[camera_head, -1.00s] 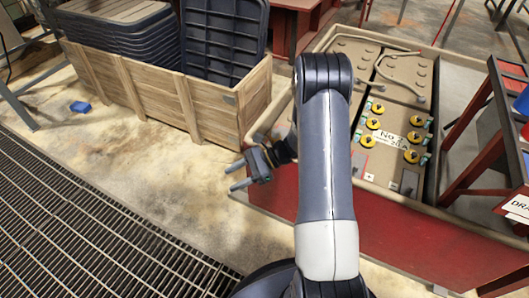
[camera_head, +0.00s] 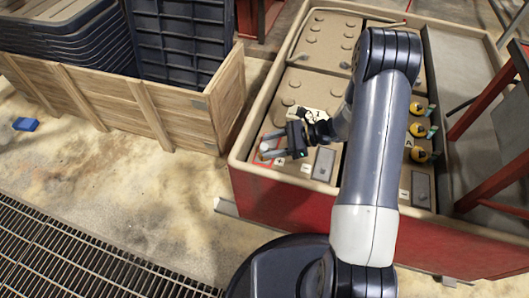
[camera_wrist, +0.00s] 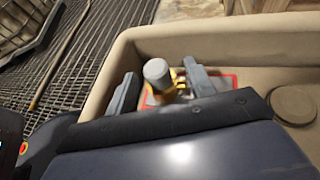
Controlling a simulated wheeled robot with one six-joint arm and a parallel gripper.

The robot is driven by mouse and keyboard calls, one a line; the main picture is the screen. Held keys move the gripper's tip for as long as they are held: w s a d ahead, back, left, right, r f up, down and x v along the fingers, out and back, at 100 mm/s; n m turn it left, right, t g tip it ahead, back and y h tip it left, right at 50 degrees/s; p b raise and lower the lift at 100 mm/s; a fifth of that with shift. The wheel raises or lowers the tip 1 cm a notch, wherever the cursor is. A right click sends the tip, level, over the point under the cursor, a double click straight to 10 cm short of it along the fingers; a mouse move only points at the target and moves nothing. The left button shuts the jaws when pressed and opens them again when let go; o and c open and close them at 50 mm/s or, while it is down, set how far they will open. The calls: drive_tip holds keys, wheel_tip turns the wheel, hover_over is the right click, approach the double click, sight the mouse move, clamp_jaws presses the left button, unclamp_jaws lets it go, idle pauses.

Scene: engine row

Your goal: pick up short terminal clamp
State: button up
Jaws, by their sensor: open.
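A grey round post with a yellow-gold base (camera_wrist: 157,72), which looks like the short terminal clamp, stands upright on a red-outlined square in the wrist view. My gripper (camera_wrist: 163,88) is open, with one finger on each side of it; I cannot tell whether either finger touches it. In the head view my gripper (camera_head: 268,146) is low over the near left corner of the battery tray, and the pale top of the clamp (camera_head: 265,147) shows small between the fingertips. The clamp's lower part is partly hidden by my gripper.
The beige tray rim (camera_head: 241,140) of the red cart (camera_head: 290,205) runs close beside my gripper. Yellow-capped terminals (camera_head: 417,130) stand to the right of my arm. A wooden crate (camera_head: 110,100) is at the left, a blue block (camera_head: 25,124) on the floor.

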sight(259, 150)
drive_tip(key=x, duration=0.2)
drive_tip(key=b+x, duration=0.1)
drive_tip(key=x, duration=0.1)
drive_tip(key=shift+s+a+f, duration=0.2)
drive_tip(key=shift+a+f, duration=0.1)
clamp_jaws()
idle(0.3)
